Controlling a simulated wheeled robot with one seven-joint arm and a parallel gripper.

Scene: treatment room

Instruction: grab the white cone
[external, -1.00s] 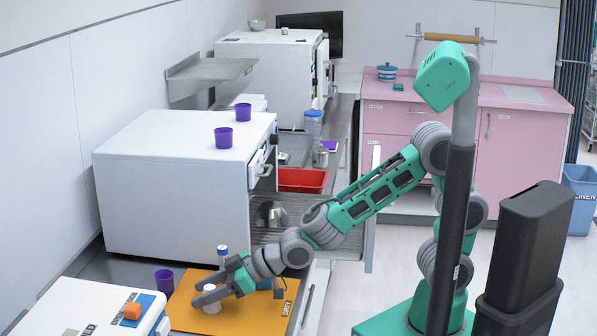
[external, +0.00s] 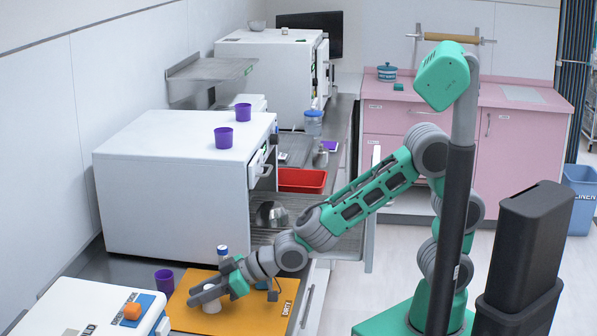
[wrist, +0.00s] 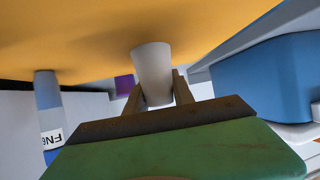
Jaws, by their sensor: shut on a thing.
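The white cone (external: 212,306) is at the front of the orange mat (external: 255,316), partly covered by my fingers in the external view. In the wrist view the cone (wrist: 152,68) is between the two fingers, its wider end toward the orange surface. My gripper (external: 207,294) is shut on the cone, and the fingers also show in the wrist view (wrist: 159,90). I cannot tell whether the cone is touching the mat.
A blue-and-white bottle (external: 222,254) stands behind my gripper. A purple cup (external: 165,282) is to the left. A white box-shaped device (external: 85,312) with an orange block (external: 132,311) is at front left. The mat's front right is bare.

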